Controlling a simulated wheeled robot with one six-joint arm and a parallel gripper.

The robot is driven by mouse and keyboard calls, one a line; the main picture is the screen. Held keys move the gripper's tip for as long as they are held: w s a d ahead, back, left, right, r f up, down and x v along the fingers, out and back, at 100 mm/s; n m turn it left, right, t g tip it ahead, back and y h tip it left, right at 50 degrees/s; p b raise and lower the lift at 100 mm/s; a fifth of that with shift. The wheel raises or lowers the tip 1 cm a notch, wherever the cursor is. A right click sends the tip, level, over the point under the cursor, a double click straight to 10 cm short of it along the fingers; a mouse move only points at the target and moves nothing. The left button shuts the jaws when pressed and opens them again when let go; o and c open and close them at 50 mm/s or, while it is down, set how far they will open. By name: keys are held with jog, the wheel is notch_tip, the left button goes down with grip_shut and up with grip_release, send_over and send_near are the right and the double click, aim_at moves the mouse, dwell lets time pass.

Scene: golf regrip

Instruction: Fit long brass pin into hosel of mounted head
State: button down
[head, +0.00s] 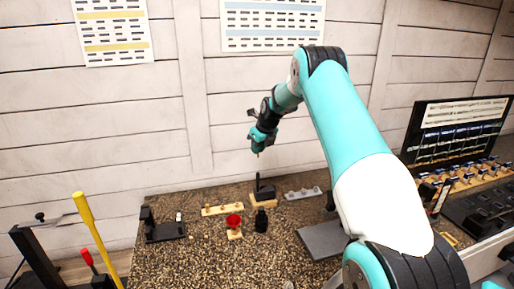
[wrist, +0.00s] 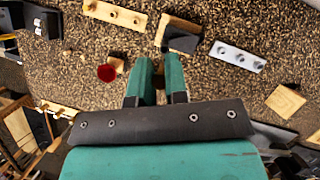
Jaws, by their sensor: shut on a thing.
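My gripper (head: 258,148) is high above the bench in the head view, pointing down. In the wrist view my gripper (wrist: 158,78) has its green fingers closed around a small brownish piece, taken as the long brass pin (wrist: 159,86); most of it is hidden. A small tip of the pin (head: 258,155) seems to show below the fingers in the head view. The mounted head (head: 265,191) is dark and sits on a pale wooden block, below the gripper and apart from it. It also shows in the wrist view (wrist: 182,41), ahead of the fingers. Its hosel opening is too small to make out.
A wooden rack with pegs (head: 222,209) stands left of the mounted head, and a grey rack (head: 303,193) right of it. A red cup-like piece (head: 234,220) and a dark bottle (head: 261,221) stand in front. A black fixture (head: 163,230) is at left, a grey mat (head: 322,241) at right.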

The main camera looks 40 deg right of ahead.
jog(key=shift+r, duration=0.1)
jog(key=shift+f+b, duration=1.4)
jog(key=shift+f, duration=1.6)
jog(key=shift+f+b, duration=0.45)
jog(key=shift+f, duration=1.1)
jog(key=c, duration=1.1)
grip_release()
jog(key=shift+o, duration=0.2)
jog(key=b+v, duration=0.5)
jog(key=v, duration=1.2)
jog(key=shift+r, duration=0.3)
jog(key=shift+s, duration=0.1)
